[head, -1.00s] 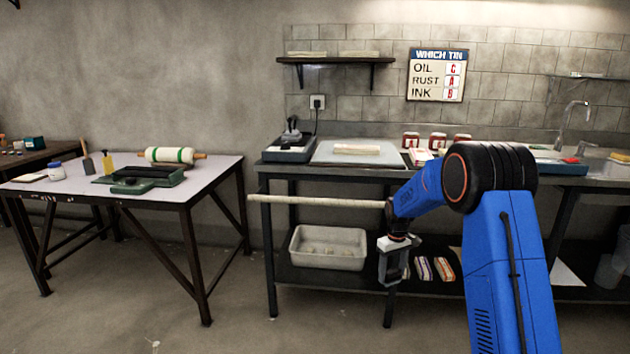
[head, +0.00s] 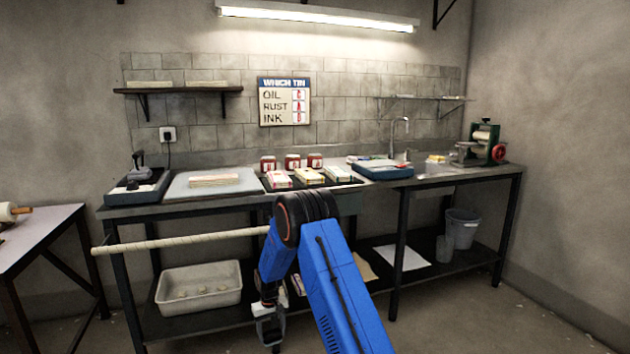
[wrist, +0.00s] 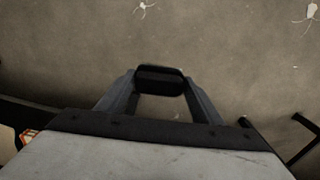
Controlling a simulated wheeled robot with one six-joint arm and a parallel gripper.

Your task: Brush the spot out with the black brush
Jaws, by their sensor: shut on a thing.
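My gripper (head: 268,325) hangs low in front of the workbench, below its top. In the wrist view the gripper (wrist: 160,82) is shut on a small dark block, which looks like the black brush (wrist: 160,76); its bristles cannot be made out. A pale folded cloth stack (head: 215,180) lies on a light board (head: 183,191) on the bench's left part. No spot can be made out on it from here.
The workbench (head: 235,203) has a pale rail (head: 180,243) along its front. Red-labelled tins (head: 292,162), several small packs (head: 309,176), a blue tray (head: 382,170) and a blue-black device (head: 138,188) stand on it. A white bin (head: 198,288) is on the lower shelf. Open floor lies in front.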

